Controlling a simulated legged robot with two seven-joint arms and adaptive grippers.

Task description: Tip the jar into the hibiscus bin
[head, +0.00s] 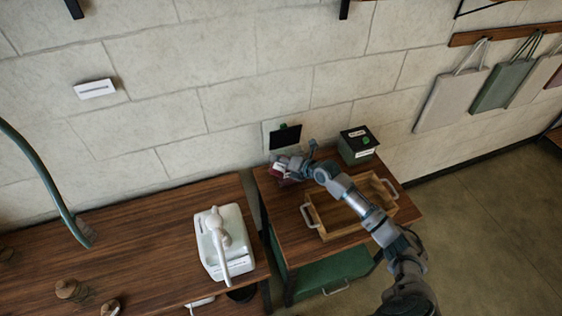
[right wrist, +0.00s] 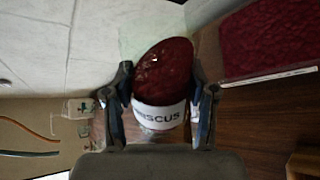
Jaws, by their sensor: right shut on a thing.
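My right gripper (head: 297,164) is at the back left corner of the small wooden table, near the wall. In the right wrist view it (right wrist: 163,82) is shut on a jar (right wrist: 160,117) with a white label ending in "ISCUS" and dark red contents showing above the label. A second dark red mass (right wrist: 270,42) with a pale edge lies right of the jar, apart from it in the picture; it looks like the hibiscus bin's contents. In the head view the jar and bin are small and partly hidden by my gripper. I cannot tell whether anything is pouring. My left gripper is not in view.
A wooden tray (head: 328,232) with handles sits under my right forearm. A dark green box (head: 357,157) stands behind it. A dark screen (head: 286,137) is at the wall. A white device (head: 211,252) is on the left table (head: 150,245).

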